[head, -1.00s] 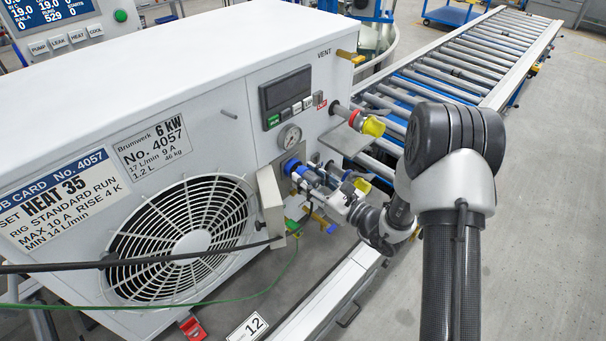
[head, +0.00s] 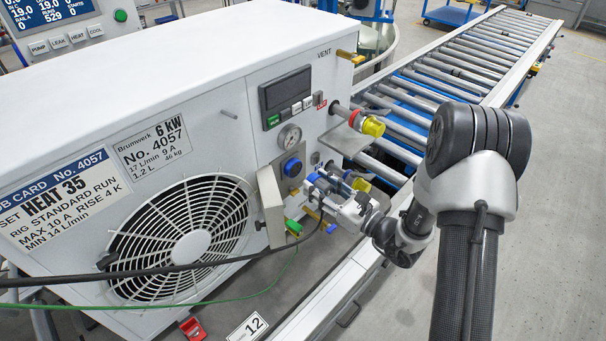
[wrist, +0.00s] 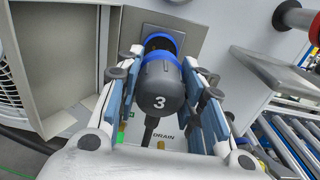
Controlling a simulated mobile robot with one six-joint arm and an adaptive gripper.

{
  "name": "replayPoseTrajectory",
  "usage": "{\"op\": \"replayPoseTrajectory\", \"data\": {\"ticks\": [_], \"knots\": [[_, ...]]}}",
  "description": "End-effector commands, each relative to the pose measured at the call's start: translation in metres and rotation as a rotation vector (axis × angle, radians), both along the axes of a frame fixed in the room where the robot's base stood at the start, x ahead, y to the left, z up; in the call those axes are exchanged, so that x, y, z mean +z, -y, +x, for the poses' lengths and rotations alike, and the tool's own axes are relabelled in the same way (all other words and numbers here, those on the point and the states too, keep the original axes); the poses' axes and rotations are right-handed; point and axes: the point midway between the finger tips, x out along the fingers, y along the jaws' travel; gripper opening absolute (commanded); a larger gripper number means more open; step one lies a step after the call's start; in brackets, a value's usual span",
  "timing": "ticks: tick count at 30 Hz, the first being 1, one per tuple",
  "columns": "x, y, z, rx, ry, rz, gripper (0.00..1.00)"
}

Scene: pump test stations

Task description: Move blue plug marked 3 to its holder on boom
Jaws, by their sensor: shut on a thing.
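The plug marked 3 (wrist: 160,88) has a dark grey body and a blue collar. In the wrist view it sits between the pads of my gripper (wrist: 163,70), which is shut on it. In the head view my gripper (head: 318,186) is to the right of the round blue socket (head: 292,167) on the white unit's front panel. The socket is bare in the head view, and the plug is out of it. In the wrist view the blue socket rim (wrist: 163,37) shows just behind the plug. I cannot make out the boom or the plug's holder.
The white unit (head: 150,70) fills the left. A grey plate box (head: 270,206) stands beside the socket. A red-ringed yellow-capped fitting (head: 372,126) juts out above my gripper. A black cable (head: 190,268) crosses low in front. A roller conveyor (head: 440,80) runs behind.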

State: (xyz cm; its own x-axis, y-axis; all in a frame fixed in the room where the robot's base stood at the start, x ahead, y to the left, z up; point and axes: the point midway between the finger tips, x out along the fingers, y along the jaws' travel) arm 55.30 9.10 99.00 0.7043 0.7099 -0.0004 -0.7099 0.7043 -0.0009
Motion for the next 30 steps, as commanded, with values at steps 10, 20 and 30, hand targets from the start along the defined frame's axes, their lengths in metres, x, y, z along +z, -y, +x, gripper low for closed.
{"op": "replayPoseTrajectory", "data": {"ticks": [10,20,30], "knots": [[0.001,0.004,-0.004,0.000,0.001,0.001,0.00],[-0.009,0.037,-0.027,-0.093,-0.007,0.008,0.00],[-0.014,0.092,-0.076,-0.291,0.000,0.001,0.00]]}}
